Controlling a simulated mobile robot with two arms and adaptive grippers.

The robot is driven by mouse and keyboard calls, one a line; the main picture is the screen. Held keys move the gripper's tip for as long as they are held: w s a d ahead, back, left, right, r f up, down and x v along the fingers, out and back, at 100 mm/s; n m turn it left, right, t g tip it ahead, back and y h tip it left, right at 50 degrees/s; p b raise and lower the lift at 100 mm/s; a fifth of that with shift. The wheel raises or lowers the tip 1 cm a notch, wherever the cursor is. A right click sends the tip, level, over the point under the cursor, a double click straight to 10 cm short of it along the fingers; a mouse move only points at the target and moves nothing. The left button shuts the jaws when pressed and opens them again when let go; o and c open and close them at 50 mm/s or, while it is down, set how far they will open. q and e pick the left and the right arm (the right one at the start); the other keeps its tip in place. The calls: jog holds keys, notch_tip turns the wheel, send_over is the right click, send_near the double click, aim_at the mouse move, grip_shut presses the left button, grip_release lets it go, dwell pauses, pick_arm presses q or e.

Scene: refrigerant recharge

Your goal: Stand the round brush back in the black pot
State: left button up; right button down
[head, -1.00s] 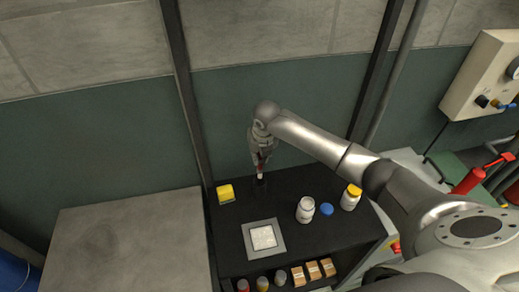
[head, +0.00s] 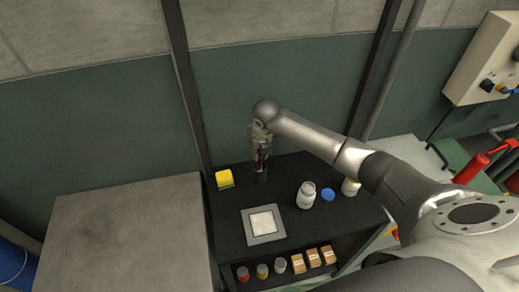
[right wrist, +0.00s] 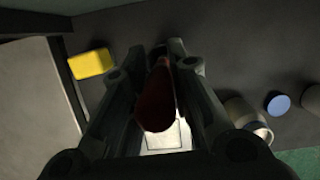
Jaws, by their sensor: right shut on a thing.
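My right gripper (head: 260,158) points down over the back of the black bench. It is shut on the round brush (right wrist: 155,98), whose dark red handle shows between the fingers in the right wrist view. In the head view a short red and pale part of the brush (head: 260,168) shows below the fingers. The black pot (head: 261,178) stands on the bench directly under it, hard to make out against the black top. The brush's lower end appears to be at or inside the pot's mouth; its tip is hidden. My left gripper is not in view.
A yellow block (head: 224,179) stands left of the pot. A grey-framed white pad (head: 263,224) lies in front. A white jar (head: 306,195), a blue lid (head: 328,194) and another bottle (head: 350,187) stand to the right. Small boxes (head: 314,258) and jars sit on the lower shelf.

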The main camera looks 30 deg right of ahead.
jog(key=c, duration=1.3)
grip_release()
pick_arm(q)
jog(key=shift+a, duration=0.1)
pick_arm(e)
jog(key=v, duration=1.2)
